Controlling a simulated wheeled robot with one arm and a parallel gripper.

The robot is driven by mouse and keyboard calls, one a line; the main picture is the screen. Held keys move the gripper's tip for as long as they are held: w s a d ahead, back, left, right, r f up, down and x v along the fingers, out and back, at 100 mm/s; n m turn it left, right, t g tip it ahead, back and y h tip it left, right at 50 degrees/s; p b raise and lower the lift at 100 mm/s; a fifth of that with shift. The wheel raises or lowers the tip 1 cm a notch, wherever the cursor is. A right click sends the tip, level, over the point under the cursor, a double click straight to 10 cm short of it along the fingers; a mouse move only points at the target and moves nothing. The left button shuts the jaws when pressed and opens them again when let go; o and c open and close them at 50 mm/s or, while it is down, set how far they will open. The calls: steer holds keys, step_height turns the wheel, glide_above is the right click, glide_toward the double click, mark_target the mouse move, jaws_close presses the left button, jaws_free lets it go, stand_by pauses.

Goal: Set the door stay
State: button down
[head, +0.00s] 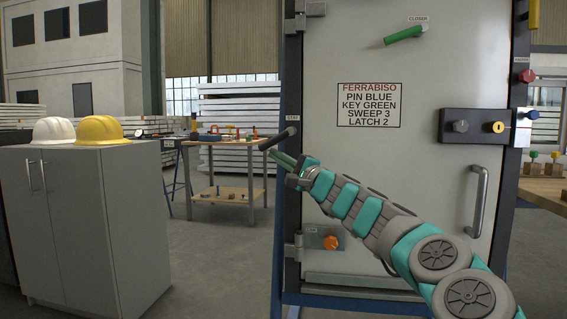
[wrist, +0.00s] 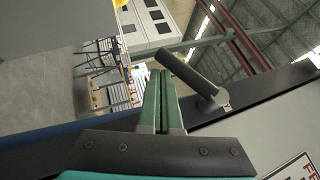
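The door stay (head: 279,139) is a dark cylindrical lever on the left post of the door frame, under a small label that seems to read STAY. It slants down to the left. In the wrist view the stay (wrist: 190,76) runs from a metal pivot on the dark post to a free end near my fingertips. My gripper (head: 271,153) has green fingers, just below the lever's free end. In the wrist view my gripper (wrist: 161,74) has its fingers together with only a thin line between them and nothing held. I cannot tell whether they touch the lever.
The pale door (head: 440,65) carries a green lever (head: 404,35) marked CLOSER, a sign (head: 369,105), a lock plate (head: 487,127), a pull handle (head: 479,202) and an orange knob (head: 331,243). A grey cabinet (head: 95,220) stands left. Open floor lies between.

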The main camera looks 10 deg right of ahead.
steer(key=shift+w+a+r, duration=0.15)
steer(key=shift+a+r, duration=0.1)
steer(key=shift+a, duration=0.3)
stand_by(0.4)
steer(key=s+d+f+b, duration=0.1)
steer(key=s+f+b, duration=0.1)
steer(key=f, duration=0.3)
steer(key=s+d+f+b, duration=0.1)
steer(key=s+f, duration=0.3)
steer(key=f, duration=0.2)
steer(key=shift+d+f+b, duration=0.15)
steer(key=shift+d+b, duration=0.2)
steer(key=shift+d, duration=0.05)
